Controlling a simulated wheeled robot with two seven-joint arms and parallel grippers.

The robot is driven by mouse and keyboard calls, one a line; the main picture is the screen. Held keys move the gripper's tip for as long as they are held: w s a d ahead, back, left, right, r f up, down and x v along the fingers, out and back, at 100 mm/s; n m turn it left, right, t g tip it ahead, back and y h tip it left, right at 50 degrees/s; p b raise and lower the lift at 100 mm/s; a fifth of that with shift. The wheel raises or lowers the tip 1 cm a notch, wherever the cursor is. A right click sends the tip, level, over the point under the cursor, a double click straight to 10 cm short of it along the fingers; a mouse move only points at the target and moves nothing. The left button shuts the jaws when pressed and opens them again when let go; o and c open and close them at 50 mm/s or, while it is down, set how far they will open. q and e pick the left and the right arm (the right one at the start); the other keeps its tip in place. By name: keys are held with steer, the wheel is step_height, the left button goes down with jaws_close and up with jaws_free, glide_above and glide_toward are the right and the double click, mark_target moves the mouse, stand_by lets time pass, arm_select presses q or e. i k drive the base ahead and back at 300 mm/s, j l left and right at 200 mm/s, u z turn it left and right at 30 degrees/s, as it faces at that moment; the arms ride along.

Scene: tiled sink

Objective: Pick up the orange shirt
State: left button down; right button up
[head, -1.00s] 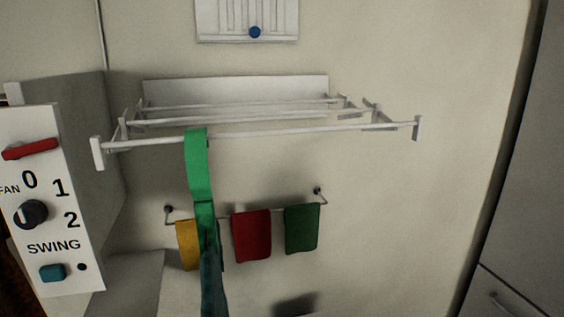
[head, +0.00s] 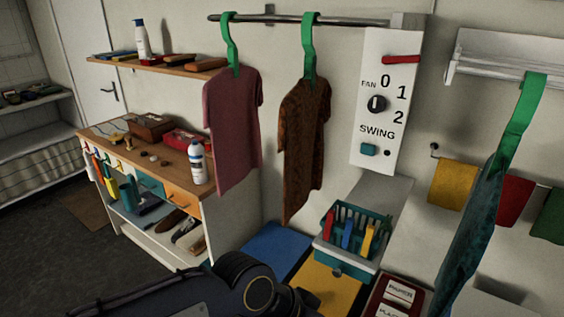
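An orange-brown patterned shirt (head: 305,145) hangs from a green hanger (head: 309,45) on the wall rail, right of a dusty-pink shirt (head: 232,130) on another green hanger. Its whole front shows, and it hangs free. A teal garment (head: 468,235) on a green hanger hangs from the drying rack at the right. Part of my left arm, black with a round joint, crosses the bottom of the head view, well below the orange shirt. Its gripper fingers do not show. My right gripper is out of view.
The rail (head: 300,19) runs to a white fan control panel (head: 386,100). Below stand a teal basket (head: 330,247) and a red box (head: 398,298). A cluttered wooden-topped cabinet (head: 225,180) stands left, under a wall shelf (head: 155,65). Open floor lies at far left.

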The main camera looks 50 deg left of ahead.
mark_target(304, 111)
steer(key=l+u, duration=0.15)
steer(key=u, duration=1.6)
steer(key=k+l+u, duration=0.1)
steer(key=l+u, duration=0.15)
steer(key=l, duration=0.65)
steer(key=i+j+z, duration=0.15)
steer(key=j, duration=0.15)
steer(key=i+j+z, duration=0.2)
steer(key=j+z, duration=0.15)
steer(key=j, duration=0.2)
steer(key=i+j+z, duration=0.15)
steer(key=j, duration=0.2)
